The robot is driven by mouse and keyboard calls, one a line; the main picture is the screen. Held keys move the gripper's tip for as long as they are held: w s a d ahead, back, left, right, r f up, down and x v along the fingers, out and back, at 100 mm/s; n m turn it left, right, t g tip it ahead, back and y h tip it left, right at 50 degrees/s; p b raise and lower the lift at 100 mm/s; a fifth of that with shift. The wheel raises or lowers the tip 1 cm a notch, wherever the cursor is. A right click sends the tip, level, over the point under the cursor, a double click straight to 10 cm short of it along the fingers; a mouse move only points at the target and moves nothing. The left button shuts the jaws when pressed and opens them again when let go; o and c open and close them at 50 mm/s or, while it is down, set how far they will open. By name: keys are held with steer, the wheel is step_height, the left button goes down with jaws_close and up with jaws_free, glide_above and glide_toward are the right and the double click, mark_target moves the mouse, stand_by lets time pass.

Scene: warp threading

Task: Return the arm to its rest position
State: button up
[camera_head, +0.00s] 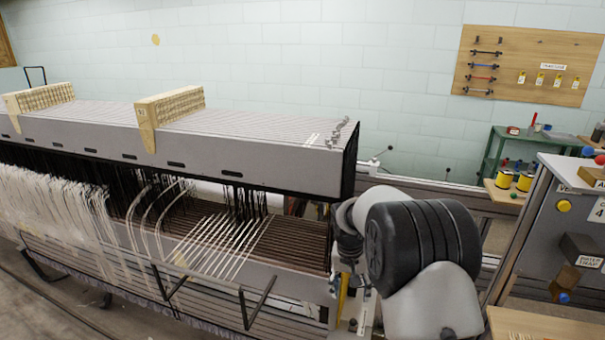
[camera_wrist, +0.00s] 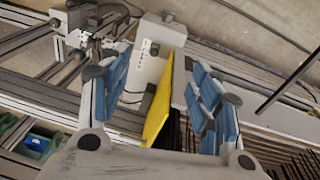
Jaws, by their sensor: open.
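My gripper (camera_wrist: 160,82) is open in the wrist view, with blue pads on both fingers. A yellow upright plate (camera_wrist: 159,106) stands in the gap between the fingers, and I see space on both sides of it. It also shows in the head view as a narrow yellow strip (camera_head: 342,292) beside the loom's right end. In the head view my arm (camera_head: 420,240) is bent at the right end of the loom (camera_head: 250,172), with its wrist pointing down. My arm hides part of the gripper there.
White threads (camera_head: 60,205) hang at the loom's left front. Two wooden blocks (camera_head: 170,105) sit on its top beam. At right are a grey cabinet (camera_head: 540,235), a green bench (camera_head: 530,140) and yellow spools (camera_head: 505,179). Metal rails (camera_wrist: 40,85) and a grey box (camera_wrist: 158,48) lie close to my gripper.

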steer(key=s+d+r+n+t, duration=0.1)
steer(key=s+r+t, duration=0.1)
steer(key=s+r, duration=1.65)
steer(key=s+r+n+t+y, duration=0.1)
steer(key=s, duration=1.7)
steer(key=shift+s+r+n+t, duration=0.15)
steer(key=shift+r+n+t, duration=0.15)
steer(key=shift+r, duration=0.1)
steer(key=shift+c, duration=0.3)
